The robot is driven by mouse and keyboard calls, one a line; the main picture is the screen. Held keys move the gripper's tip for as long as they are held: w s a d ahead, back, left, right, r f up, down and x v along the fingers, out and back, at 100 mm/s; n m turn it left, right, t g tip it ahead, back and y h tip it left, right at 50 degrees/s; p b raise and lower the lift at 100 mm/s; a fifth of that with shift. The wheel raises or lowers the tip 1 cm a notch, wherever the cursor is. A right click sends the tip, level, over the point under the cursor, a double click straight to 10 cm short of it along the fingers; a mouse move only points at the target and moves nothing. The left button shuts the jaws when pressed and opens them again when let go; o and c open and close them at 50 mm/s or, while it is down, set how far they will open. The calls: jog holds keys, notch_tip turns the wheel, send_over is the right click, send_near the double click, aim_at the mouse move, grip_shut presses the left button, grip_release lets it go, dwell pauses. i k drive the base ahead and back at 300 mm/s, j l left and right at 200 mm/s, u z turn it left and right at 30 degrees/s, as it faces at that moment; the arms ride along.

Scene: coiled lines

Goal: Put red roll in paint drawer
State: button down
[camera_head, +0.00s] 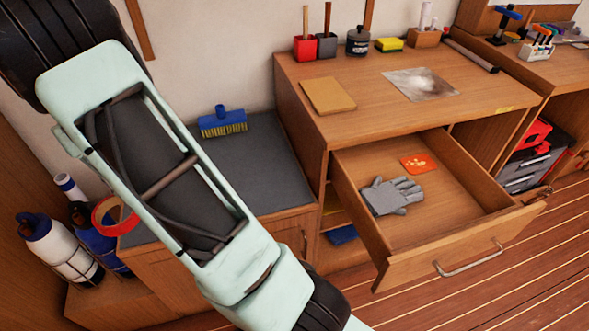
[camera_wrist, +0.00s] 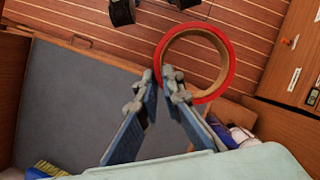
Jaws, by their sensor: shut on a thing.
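The red roll (camera_head: 97,216) is a ring of red tape with a tan core. In the head view it shows at the left, partly behind my arm. In the wrist view the red roll (camera_wrist: 230,66) is at the fingertips of my gripper (camera_wrist: 167,84), which is shut on its near left rim and holds it out ahead. My gripper is hidden in the head view. A wooden drawer (camera_head: 426,264) is pulled open at the right of the head view. A grey glove (camera_head: 390,196) and an orange packet (camera_head: 418,163) lie in it, with bare floor around them.
The workbench top (camera_head: 360,115) holds a sandpaper sheet, pots and a sponge. A grey-topped cabinet (camera_head: 262,160) with a blue brush (camera_head: 222,122) stands between the roll and the open drawer. Several bottles (camera_head: 60,247) stand at the lower left.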

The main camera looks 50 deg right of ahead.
aim_at(456, 207)
jog(key=k+l, duration=0.1)
jog(key=k, duration=0.55)
jog(key=k+z, duration=0.2)
jog(key=z, duration=1.6)
